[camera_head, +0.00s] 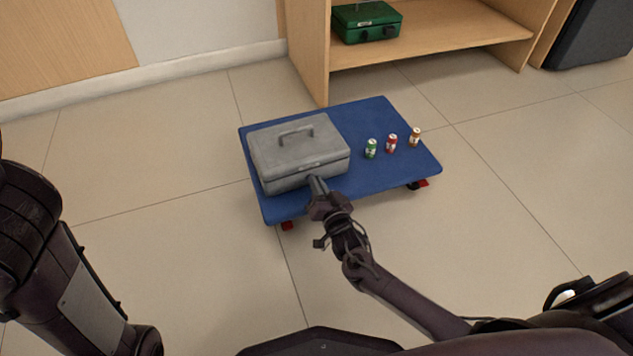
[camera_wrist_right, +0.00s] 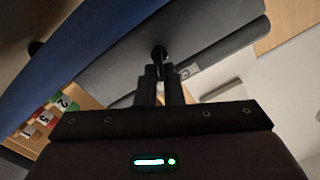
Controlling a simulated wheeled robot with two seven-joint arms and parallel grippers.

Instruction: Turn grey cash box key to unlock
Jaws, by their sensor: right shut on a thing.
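The grey cash box (camera_head: 280,150) sits closed on a blue platform, its handle lying across the lid. My right gripper (camera_head: 317,184) is at the box's front face. In the right wrist view the gripper (camera_wrist_right: 160,80) points at a dark round lock spot (camera_wrist_right: 158,52) on the grey box (camera_wrist_right: 210,45). Its fingers are close together on the key at that spot. The fingers hide most of the key, so I cannot tell how far it is turned. My left arm shows at the left, but its gripper is out of view.
The blue platform (camera_head: 385,185) has small wheels. A green can (camera_head: 371,149), a red can (camera_head: 391,143) and an orange can (camera_head: 415,137) stand right of the box. A green cash box (camera_head: 367,22) sits in a wooden shelf (camera_head: 440,40). The surrounding floor is clear.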

